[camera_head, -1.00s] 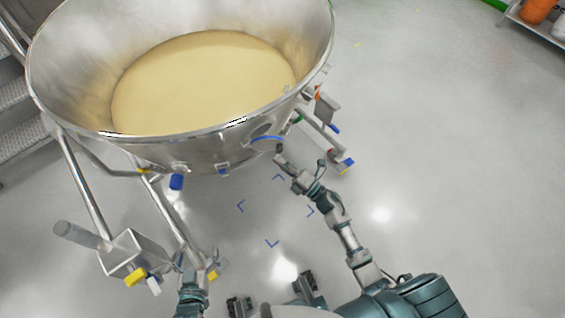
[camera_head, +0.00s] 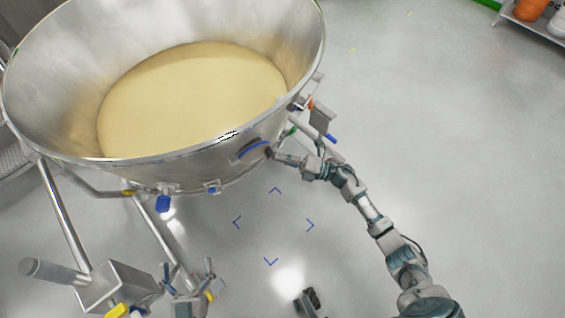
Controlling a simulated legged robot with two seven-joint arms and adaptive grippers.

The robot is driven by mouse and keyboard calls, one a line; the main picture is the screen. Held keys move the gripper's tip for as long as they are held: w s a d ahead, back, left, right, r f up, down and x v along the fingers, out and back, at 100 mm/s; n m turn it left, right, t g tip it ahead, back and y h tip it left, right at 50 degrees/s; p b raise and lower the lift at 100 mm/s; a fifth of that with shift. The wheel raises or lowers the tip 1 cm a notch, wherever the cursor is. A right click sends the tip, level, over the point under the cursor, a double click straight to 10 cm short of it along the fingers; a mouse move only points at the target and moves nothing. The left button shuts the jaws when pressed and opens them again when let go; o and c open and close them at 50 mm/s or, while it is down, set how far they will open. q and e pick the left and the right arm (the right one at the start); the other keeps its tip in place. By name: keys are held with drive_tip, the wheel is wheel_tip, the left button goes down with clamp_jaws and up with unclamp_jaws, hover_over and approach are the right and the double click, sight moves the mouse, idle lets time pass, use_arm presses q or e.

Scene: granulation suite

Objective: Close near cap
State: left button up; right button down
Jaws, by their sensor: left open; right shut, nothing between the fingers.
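A large steel bowl (camera_head: 55,135) full of pale powder fills the upper left. On its lower right outer wall is a round cap or port with a blue rim (camera_head: 254,149). My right gripper (camera_head: 275,155) is shut and empty, its tip at the right edge of this blue rim. I cannot tell whether it touches, or whether the cap is fully shut. My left gripper (camera_head: 187,273) is open and empty at the lower left, fingers pointing up, well below the bowl and apart from it.
A steel box with a grey handle (camera_head: 55,272) and a yellow part (camera_head: 116,311) stands left of my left gripper. Steel legs and a blue knob (camera_head: 163,203) are under the bowl. Blue corner marks (camera_head: 271,261) lie on the open floor. A shelf (camera_head: 540,27) is at the upper right.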

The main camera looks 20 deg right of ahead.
use_arm(q)
drive_tip(key=shift+s+a+r+t, duration=0.3)
drive_tip(key=shift+s+r+t, duration=0.05)
drive_tip(key=shift+r+t, duration=0.3)
use_arm(e)
drive_tip(key=shift+w+a+r, duration=0.3)
drive_tip(key=shift+w+r, duration=0.05)
drive_tip(key=shift+w, duration=0.15)
